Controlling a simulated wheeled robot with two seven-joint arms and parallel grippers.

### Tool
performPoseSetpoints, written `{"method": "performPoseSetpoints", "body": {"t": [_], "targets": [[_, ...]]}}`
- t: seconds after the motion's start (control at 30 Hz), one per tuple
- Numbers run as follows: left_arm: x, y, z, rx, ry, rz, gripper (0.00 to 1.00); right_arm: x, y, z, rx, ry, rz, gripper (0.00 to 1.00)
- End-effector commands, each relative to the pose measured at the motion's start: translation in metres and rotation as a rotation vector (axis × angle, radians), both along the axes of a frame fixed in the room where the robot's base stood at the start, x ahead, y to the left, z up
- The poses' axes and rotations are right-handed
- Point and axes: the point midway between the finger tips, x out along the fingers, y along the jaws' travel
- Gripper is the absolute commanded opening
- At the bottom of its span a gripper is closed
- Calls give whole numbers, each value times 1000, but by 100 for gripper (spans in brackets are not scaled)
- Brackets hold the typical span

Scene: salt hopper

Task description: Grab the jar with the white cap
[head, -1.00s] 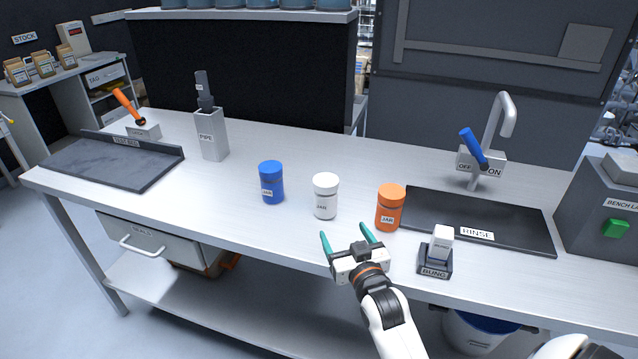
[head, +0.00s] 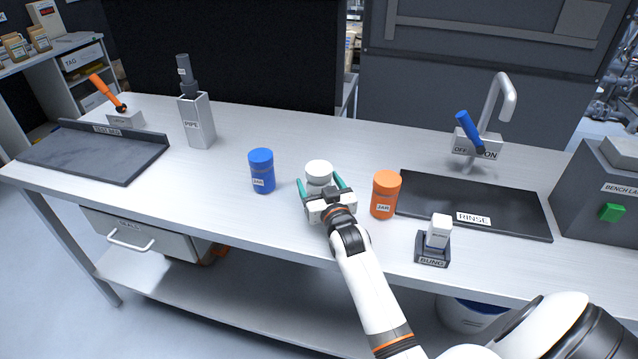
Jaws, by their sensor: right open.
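The jar with the white cap (head: 319,172) stands upright on the bench between a blue jar (head: 262,171) and an orange jar (head: 385,194). My right gripper (head: 319,186) is at the white jar, with one teal finger on its left side and one on its right. The fingers are open around it, and I cannot tell whether either touches it. The gripper body hides the jar's lower part and label. My left gripper is not in view.
The orange jar stands close to the right of my gripper. A bung in its holder (head: 434,243), a black rinse tray (head: 520,222) and a tap (head: 484,125) are further right. A pipe holder (head: 197,122) and dark tray (head: 90,155) are at the left.

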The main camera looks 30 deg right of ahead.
Motion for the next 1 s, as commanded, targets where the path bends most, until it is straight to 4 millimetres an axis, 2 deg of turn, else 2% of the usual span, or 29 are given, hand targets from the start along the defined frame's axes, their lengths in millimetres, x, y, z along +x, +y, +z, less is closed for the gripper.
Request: {"method": "performPoseSetpoints", "body": {"t": [0.1,0.2,0.43,0.77,1.0], "targets": [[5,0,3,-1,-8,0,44,16,-4,1,-1,-1,0,77],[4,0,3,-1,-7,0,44,21,-6,0,-1,-1,0,77],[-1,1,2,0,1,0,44,22,-6,0,0,0,0,77],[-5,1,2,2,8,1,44,22,-6,0,0,0,0,23],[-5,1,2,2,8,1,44,22,-6,2,-1,-3,1,23]]}}
